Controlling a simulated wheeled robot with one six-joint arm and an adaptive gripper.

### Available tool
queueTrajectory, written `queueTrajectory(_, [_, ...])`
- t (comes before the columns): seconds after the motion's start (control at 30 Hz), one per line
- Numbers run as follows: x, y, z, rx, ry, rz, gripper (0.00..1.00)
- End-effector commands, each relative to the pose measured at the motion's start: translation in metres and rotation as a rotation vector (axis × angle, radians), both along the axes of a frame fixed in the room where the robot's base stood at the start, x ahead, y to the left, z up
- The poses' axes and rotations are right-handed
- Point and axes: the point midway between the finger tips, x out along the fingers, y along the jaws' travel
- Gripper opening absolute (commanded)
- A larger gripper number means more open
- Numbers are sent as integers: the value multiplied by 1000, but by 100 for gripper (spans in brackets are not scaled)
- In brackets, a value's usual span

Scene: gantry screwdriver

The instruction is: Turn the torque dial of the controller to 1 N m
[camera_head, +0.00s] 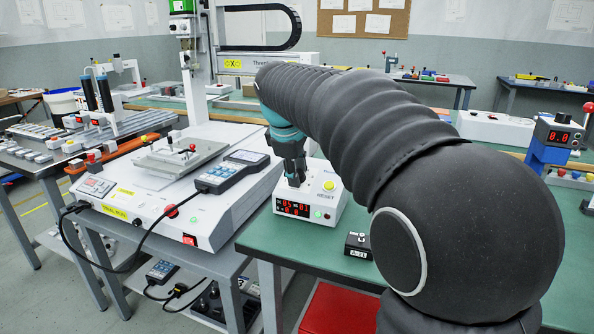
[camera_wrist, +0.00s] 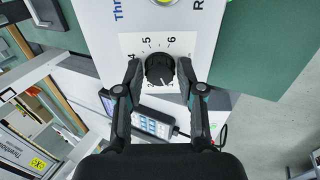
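The controller (camera_head: 325,203) is a white box with red digits, a yellow button and a green light, on the green table. Its black torque dial (camera_wrist: 159,69) shows in the wrist view, ringed by printed numbers. A pale mark on the dial points toward the lower side, near the 1 and 2; its exact setting is hard to read. My gripper (camera_wrist: 159,75) has one finger on each side of the dial, with narrow gaps seeming to remain. In the head view my gripper (camera_head: 295,180) is low over the controller and hides the dial.
A white fixture station (camera_head: 150,205) with a handheld keypad (camera_head: 232,172) stands left of the controller. A small black block (camera_head: 358,245) lies on the green table (camera_head: 290,240) at the front right. A red bin (camera_head: 335,310) is below.

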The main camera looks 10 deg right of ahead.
Motion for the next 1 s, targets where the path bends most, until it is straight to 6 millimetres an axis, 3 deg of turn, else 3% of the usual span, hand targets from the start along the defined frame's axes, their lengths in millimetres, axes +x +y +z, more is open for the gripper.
queueTrajectory(0.47, [-2, 2, 8, 1, -3, 0, 55])
queueTrajectory(1.0, [-34, 24, 94, 0, -3, 1, 55])
